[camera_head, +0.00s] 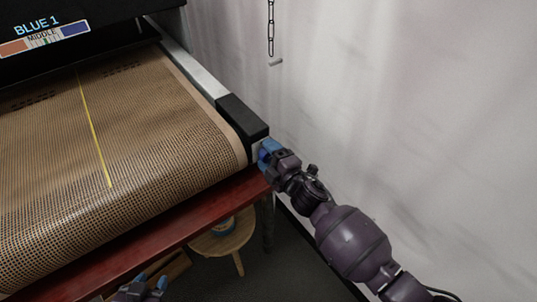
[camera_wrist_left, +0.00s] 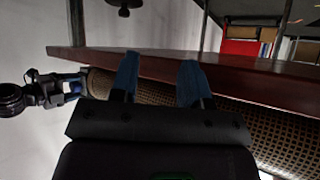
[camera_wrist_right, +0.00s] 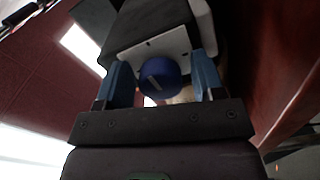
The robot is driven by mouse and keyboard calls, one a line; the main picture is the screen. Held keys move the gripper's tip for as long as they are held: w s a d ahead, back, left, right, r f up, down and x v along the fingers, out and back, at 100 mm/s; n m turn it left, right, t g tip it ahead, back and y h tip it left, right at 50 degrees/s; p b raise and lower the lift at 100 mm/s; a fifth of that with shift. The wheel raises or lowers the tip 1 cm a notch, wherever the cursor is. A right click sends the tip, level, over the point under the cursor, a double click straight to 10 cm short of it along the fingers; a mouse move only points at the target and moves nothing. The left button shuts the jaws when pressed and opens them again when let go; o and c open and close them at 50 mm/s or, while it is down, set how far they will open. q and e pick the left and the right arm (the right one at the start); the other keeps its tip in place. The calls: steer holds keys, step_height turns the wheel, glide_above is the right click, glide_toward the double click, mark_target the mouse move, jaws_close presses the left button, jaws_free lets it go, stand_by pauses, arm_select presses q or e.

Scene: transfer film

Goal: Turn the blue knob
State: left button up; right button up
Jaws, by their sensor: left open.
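The blue knob (camera_wrist_right: 160,76) is round with a pale mark on its face. It sits on a light plate at the end of a black block (camera_wrist_right: 150,25) in the right wrist view. My right gripper (camera_wrist_right: 162,72) is open, with one blue finger on each side of the knob and a narrow gap showing on both sides. In the head view my right gripper (camera_head: 268,155) is at the block's end, and mostly hides the knob. My left gripper (camera_head: 146,288) is low at the bottom edge of the head view. It is open and empty in the left wrist view (camera_wrist_left: 158,75).
A brown mesh conveyor belt (camera_head: 140,140) with a yellow line rests over a red-brown table edge (camera_head: 190,222). A sign (camera_head: 45,38) reads BLUE 1 and MIDDLE. A wooden stool (camera_head: 225,240) stands below.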

steer(key=shift+s, duration=0.1)
steer(key=shift+s+d, duration=0.2)
steer(key=shift+d, duration=0.05)
steer(key=shift+p+v, duration=0.6)
steer(key=shift+v, duration=4.4)
steer(key=shift+s, duration=0.15)
